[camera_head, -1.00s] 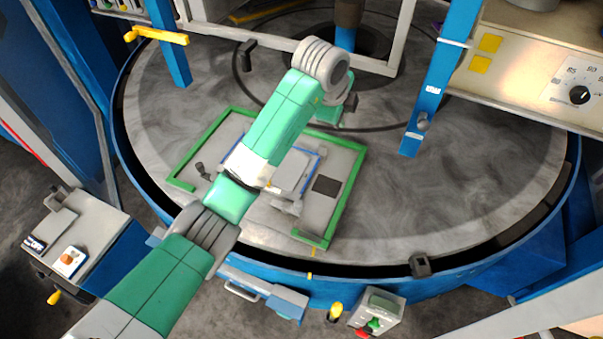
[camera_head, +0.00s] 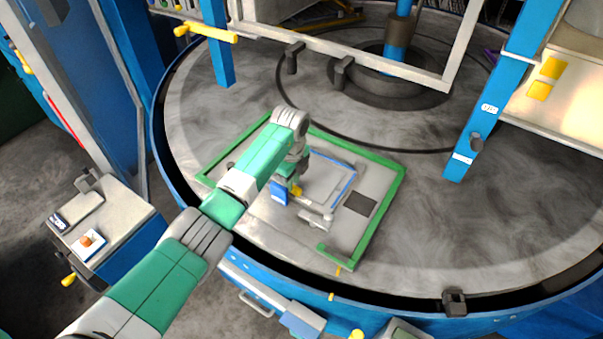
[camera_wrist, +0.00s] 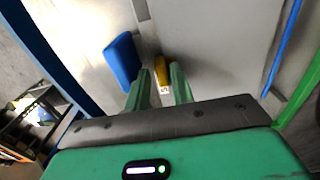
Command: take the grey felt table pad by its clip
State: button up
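A light grey flat rectangle (camera_head: 328,184) with a blue edge lies inside the green frame in the head view. It looks like the pad, but I cannot tell felt from its surface. A small yellow piece (camera_wrist: 162,70), perhaps its clip, lies just beyond my fingertips in the wrist view. It also shows in the head view (camera_head: 297,191). A blue block (camera_wrist: 124,60) stands to its left, close to my left finger. My gripper (camera_wrist: 161,76) is open, pointing down at the yellow piece, its green fingers apart. I cannot tell whether they touch it.
A green frame (camera_head: 385,215) borders the work area on the round grey table. A dark square (camera_head: 360,203) lies to the right of the pad. A blue post (camera_head: 478,110) and a white frame (camera_head: 380,64) stand behind.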

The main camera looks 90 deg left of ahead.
notch_tip(320, 180, down, 2)
jog(key=shift+f, duration=0.15)
grip_shut()
notch_tip(320, 180, up, 10)
jog(key=shift+p, duration=0.35)
